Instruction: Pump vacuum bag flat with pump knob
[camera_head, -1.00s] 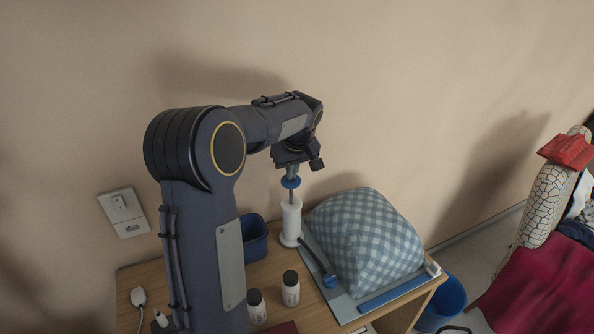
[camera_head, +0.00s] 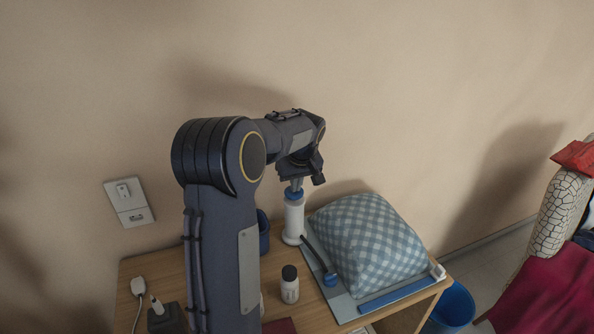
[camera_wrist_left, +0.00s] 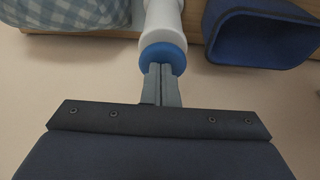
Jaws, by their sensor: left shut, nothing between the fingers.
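The vacuum bag (camera_head: 370,240) is a puffy blue-and-white checked bundle on a pale board at the table's right side. A white pump (camera_head: 293,220) stands upright to its left, joined to it by a dark hose (camera_head: 315,256) with a blue end fitting. The blue pump knob (camera_head: 294,194) sits low, right at the top of the pump body. My left gripper (camera_head: 296,184) is shut and points down onto the knob. In the left wrist view its closed fingertips (camera_wrist_left: 161,72) meet the blue knob (camera_wrist_left: 162,55), with nothing between them. My right gripper is out of view.
A dark-topped white bottle (camera_head: 290,287) stands in front of the pump. A blue bin (camera_head: 263,232) is partly hidden behind my left arm; it also shows in the wrist view (camera_wrist_left: 262,30). The wall with a socket (camera_head: 129,202) is behind. A blue bucket (camera_head: 456,304) stands right of the table.

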